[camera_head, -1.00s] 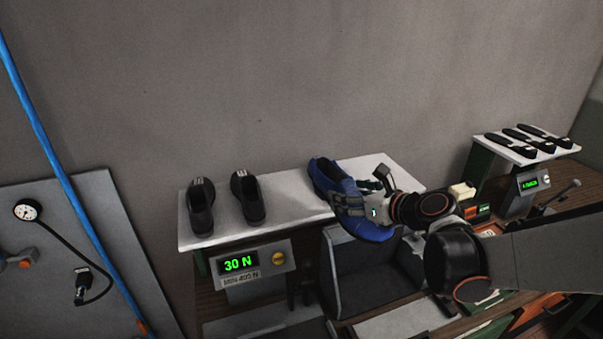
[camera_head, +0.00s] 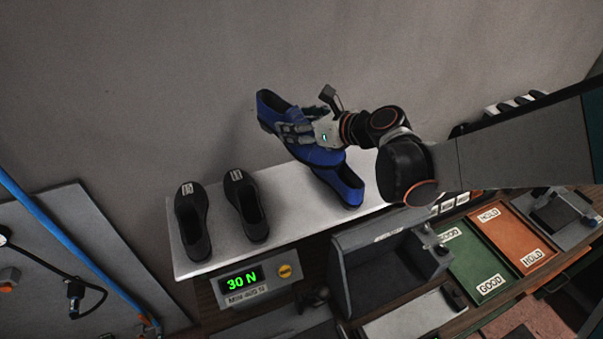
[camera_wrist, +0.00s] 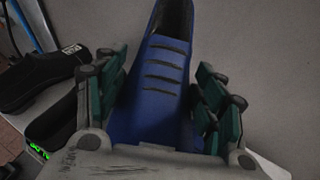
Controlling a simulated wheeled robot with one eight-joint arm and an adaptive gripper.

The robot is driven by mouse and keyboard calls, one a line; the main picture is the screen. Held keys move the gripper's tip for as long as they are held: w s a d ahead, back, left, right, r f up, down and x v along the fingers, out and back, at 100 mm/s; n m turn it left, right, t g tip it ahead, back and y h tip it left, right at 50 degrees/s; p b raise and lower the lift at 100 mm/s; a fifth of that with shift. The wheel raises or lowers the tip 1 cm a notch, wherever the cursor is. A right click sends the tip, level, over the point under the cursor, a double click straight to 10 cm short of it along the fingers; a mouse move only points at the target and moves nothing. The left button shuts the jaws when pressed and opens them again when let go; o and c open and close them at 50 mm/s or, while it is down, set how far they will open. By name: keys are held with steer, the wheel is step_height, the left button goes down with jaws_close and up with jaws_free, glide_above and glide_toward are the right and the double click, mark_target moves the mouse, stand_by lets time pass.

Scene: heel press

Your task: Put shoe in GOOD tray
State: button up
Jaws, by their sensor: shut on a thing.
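A blue shoe (camera_head: 318,156) is held by my gripper (camera_head: 293,132), raised above the white platform and tilted in the head view. The wrist view shows the blue shoe (camera_wrist: 160,85) between the green-padded fingers of my gripper (camera_wrist: 160,68), one set on each side. A second blue shoe (camera_head: 347,187) shows just below the held one, at the platform; part of it is hidden by the held shoe. The green GOOD tray (camera_head: 483,262) lies to the lower right, well apart from my gripper, with no shoe seen in its visible part.
Two black shoes (camera_head: 246,205) stand on the white platform (camera_head: 290,185) at left. A force display (camera_head: 243,281) reads 30 N. A grey open box (camera_head: 385,260) stands left of GOOD. The orange HOLD tray (camera_head: 516,236) lies right of it. More black shoes are partly hidden behind my arm.

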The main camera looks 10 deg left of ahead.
step_height(320, 180, down, 19)
steer(key=b, duration=1.1)
steer(key=shift+f, duration=0.1)
steer(key=shift+f+b, duration=0.2)
steer(key=shift+b, duration=0.15)
steer(key=o, duration=1.1)
steer(key=shift+r, duration=0.1)
steer(key=shift+d+r+p, duration=0.1)
steer(key=shift+r+p, duration=0.1)
steer(key=shift+p, duration=0.1)
steer(key=v, duration=1.2)
steer(key=shift+f, duration=0.2)
